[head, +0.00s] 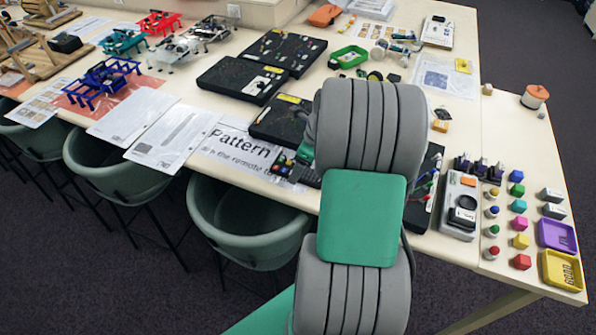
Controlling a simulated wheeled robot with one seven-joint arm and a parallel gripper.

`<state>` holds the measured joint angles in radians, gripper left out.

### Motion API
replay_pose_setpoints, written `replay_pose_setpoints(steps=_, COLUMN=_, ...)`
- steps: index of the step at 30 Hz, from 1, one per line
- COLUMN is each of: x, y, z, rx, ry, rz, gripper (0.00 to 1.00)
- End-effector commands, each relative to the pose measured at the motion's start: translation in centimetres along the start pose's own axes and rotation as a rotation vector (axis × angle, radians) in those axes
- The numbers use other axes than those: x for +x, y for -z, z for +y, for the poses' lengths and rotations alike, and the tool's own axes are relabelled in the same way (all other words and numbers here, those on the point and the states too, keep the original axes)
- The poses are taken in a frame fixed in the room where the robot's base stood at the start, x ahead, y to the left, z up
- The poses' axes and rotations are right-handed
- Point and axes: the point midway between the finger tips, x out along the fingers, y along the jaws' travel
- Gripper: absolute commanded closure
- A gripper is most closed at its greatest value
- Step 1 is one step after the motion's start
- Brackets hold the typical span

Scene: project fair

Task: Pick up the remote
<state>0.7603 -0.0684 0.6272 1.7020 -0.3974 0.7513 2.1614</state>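A dark object with small coloured buttons (284,165), which looks like the remote, lies near the table's front edge on a printed sheet. The sheet reads "Pattern" and, partly covered, "the remote". My arm, with thick grey and green links, stands in front and hides part of this object's right side. My gripper's fingers cannot be made out; they are hidden behind my arm or out of view.
Coloured blocks, a purple tray (556,236) and a yellow tray (562,270) stand right. Green chairs (245,215) line the front edge.

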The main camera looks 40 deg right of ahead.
Motion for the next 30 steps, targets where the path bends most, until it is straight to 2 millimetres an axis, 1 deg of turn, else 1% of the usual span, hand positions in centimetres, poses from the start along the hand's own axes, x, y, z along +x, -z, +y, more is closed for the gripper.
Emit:
replay_pose_setpoints(steps=1, x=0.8, y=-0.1, z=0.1, rx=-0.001, ry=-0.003, rz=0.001, gripper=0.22)
replay_pose_setpoints(steps=4, x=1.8, y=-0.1, z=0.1, rx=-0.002, ry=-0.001, rz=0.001, gripper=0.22)
replay_pose_setpoints(steps=10, x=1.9, y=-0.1, z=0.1, rx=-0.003, ry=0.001, rz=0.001, gripper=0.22)
replay_pose_setpoints(steps=11, x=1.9, y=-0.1, z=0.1, rx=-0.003, ry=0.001, rz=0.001, gripper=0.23)
replay_pose_setpoints(steps=30, x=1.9, y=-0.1, z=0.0, rx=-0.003, ry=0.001, rz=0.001, gripper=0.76)
